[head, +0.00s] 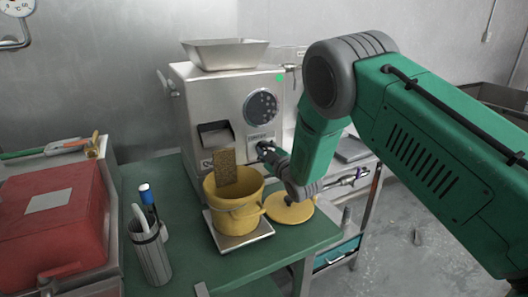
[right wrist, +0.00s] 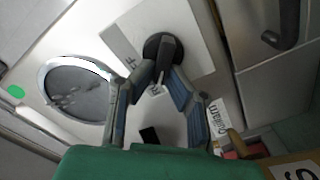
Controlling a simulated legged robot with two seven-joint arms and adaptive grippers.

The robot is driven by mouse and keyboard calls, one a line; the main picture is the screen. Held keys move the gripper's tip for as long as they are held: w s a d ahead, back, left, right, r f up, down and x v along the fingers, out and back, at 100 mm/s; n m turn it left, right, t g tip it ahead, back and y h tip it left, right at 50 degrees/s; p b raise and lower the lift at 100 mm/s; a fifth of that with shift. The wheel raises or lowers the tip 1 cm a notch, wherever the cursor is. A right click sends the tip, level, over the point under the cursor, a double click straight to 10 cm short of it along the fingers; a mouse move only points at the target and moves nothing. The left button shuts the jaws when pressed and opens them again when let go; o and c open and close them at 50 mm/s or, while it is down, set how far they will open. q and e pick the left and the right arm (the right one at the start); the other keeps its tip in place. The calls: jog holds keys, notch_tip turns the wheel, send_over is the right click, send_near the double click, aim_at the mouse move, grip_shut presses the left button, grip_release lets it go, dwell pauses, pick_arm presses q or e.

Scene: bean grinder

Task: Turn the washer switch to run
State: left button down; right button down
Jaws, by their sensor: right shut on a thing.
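The steel grinder (head: 228,108) stands on the green table, with a round dial (head: 260,106) and a green dot on its front. The black switch knob (right wrist: 161,48) sits on a pale label plate (right wrist: 122,40) in the right wrist view. Some letters show beside the knob, but I cannot read its set position clearly. My right gripper (right wrist: 160,72) is shut on the switch knob, with one blue-grey finger on each side of it. In the head view the right gripper (head: 267,152) is at the grinder's front, below the dial, and largely hides the knob. My left gripper is not in view.
A yellow pot (head: 238,212) with a brown block in it stands on a small scale (head: 236,243), close below my right gripper. A yellow lid (head: 288,208) lies to its right. A pen cup (head: 150,254) and a red box (head: 50,225) stand at left.

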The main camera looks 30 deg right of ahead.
jog(key=shift+a+f+n, duration=0.1)
jog(key=shift+f+n, duration=0.1)
jog(key=shift+n, duration=0.3)
jog(key=c, duration=1.6)
grip_release()
jog(key=shift+r, duration=0.1)
jog(key=s, duration=1.2)
